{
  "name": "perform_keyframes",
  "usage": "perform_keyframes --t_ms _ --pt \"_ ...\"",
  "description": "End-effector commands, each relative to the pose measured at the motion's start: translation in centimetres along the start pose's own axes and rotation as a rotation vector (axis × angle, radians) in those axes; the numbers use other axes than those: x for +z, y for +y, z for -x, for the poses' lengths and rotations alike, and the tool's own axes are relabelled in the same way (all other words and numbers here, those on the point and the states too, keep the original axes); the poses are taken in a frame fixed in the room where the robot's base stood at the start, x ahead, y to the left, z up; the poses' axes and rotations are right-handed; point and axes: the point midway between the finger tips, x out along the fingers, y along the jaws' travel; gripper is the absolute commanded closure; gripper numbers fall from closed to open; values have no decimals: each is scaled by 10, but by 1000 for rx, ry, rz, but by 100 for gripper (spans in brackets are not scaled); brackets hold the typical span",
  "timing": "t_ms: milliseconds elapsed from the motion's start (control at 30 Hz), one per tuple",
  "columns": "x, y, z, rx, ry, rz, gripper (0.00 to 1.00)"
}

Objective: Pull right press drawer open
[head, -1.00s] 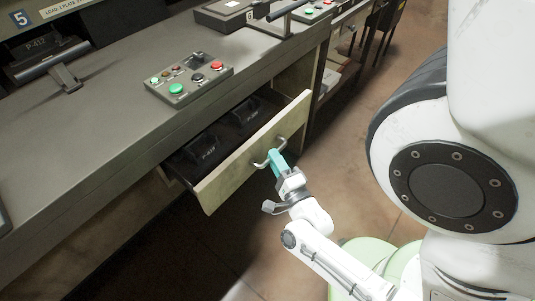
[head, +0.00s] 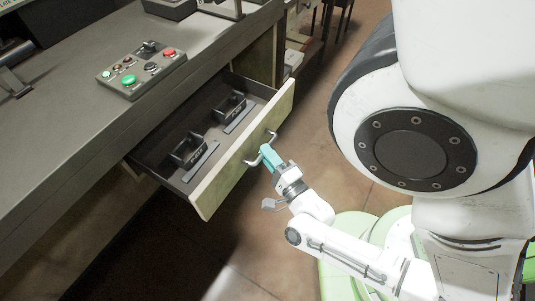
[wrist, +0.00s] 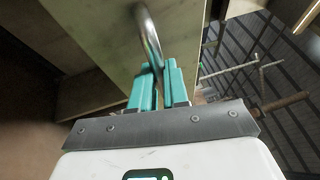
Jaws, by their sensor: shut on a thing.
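The press drawer (head: 240,150) stands well out from under the grey bench in the head view. Its pale front panel has a curved metal handle (head: 252,161). Inside lie two dark brake shoes, one nearer (head: 188,151) and one farther (head: 231,105), each beside a flat grey strip. My gripper (head: 268,156) has teal fingers shut on the handle. In the wrist view the handle (wrist: 148,38) curves down between the teal fingers (wrist: 158,88), and the drawer front (wrist: 95,35) fills the upper left.
A control box (head: 142,70) with green, red and black buttons sits on the grey bench top (head: 75,115) above the drawer. A shelf unit (head: 298,50) stands beyond the drawer. Brown floor (head: 335,110) is open to the right of the drawer.

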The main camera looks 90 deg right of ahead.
Motion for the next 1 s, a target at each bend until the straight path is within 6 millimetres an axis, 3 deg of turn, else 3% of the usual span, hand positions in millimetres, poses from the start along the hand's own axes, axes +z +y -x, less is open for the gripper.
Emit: perform_keyframes --t_ms 300,567,733,1000 --pt "0 1 0 2 0 0 60" --pt "0 1 2 2 0 0 60" --pt "0 2 22 5 -1 1 60" --pt "0 2 74 6 -2 2 60"
